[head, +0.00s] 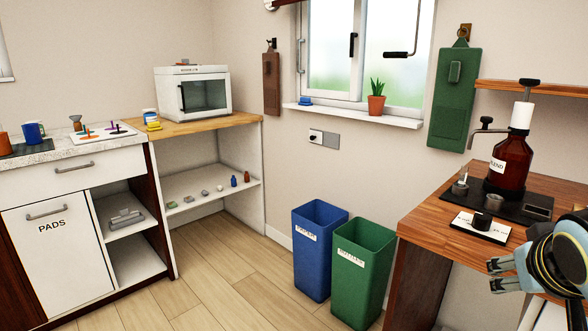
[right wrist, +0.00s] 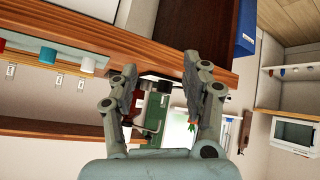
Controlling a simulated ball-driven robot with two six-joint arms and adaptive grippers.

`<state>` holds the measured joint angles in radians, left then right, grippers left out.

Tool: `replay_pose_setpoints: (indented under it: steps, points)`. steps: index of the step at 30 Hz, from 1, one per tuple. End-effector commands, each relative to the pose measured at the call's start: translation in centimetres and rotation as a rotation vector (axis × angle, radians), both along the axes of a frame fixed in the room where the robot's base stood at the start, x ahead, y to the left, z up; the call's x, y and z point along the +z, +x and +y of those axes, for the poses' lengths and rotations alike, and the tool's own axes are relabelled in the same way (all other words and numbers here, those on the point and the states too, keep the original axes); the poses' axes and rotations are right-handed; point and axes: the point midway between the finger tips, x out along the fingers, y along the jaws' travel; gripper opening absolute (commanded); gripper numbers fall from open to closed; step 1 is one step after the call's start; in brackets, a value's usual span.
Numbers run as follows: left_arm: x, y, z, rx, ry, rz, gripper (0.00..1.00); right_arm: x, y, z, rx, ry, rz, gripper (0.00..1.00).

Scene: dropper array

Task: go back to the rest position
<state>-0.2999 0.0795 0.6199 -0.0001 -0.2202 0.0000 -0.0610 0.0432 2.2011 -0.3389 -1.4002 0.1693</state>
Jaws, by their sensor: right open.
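My right gripper (head: 497,276) shows at the lower right of the head view, beside the front edge of the wooden counter (head: 440,218). In the right wrist view its two fingers (right wrist: 160,85) stand apart with nothing held between them. My left gripper is in neither view. On the wooden counter, a brown dispenser bottle (head: 511,165) with a white collar stands on a black mat.
A blue bin (head: 318,250) and a green bin (head: 361,270) stand on the floor left of the counter. A white cabinet labelled PADS (head: 50,250) and a shelf unit with a microwave (head: 193,92) stand at the left. The wooden floor between is clear.

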Motion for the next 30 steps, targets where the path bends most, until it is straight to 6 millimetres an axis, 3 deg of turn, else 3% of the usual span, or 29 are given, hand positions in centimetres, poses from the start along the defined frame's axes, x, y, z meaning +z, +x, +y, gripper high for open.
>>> replay_pose_setpoints:
  steps: [1, 6, 17, 26, 30]
  points:
    - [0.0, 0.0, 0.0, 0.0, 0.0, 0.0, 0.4, -1.8, -2.8, 0.5, 0.031, 0.016, 0.063, 0.48]
    - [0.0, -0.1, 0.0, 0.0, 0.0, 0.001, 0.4, -5.5, -10.1, 2.3, 0.127, 0.07, 0.228, 0.48]
    - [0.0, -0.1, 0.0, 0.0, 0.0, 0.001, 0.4, -8.2, -21.8, 5.4, 0.289, 0.168, 0.472, 0.48]
    - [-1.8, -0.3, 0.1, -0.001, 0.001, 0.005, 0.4, -18.6, -20.7, 4.6, 0.278, 0.179, 0.514, 0.48]
    - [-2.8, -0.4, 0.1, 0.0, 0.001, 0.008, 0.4, -24.7, -20.9, 4.1, 0.268, 0.185, 0.537, 0.48]
